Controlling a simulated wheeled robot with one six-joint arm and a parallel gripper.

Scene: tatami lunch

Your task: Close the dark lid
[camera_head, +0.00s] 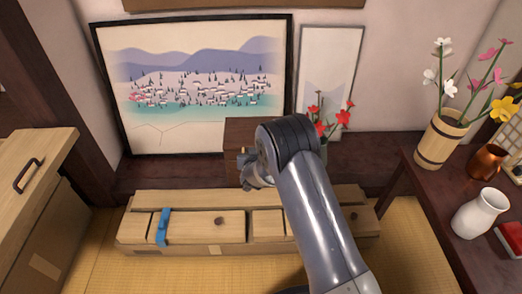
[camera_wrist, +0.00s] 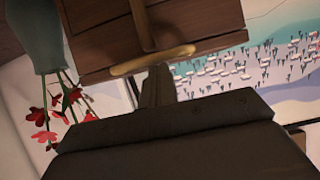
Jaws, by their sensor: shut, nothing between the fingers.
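A dark brown wooden box (camera_head: 239,132) stands on the dark ledge against the back wall, partly hidden behind my arm. In the wrist view, its dark wooden panels (camera_wrist: 195,20) fill the top middle, with a brass-coloured bar (camera_wrist: 155,60) along the near edge. I cannot tell which panel is the lid or how far it stands open. My gripper (camera_head: 248,170) is in front of the box. In the wrist view my gripper (camera_wrist: 158,72) is shut and empty, its tips close to the brass bar. Whether they touch it is unclear.
A vase (camera_wrist: 35,35) with red flowers (camera_head: 325,115) stands just right of the box in the head view. A framed landscape picture (camera_head: 195,85) is behind. A low pale wooden chest (camera_head: 200,225) lies in front, a cabinet (camera_head: 45,155) at left, a dark table (camera_head: 425,195) at right.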

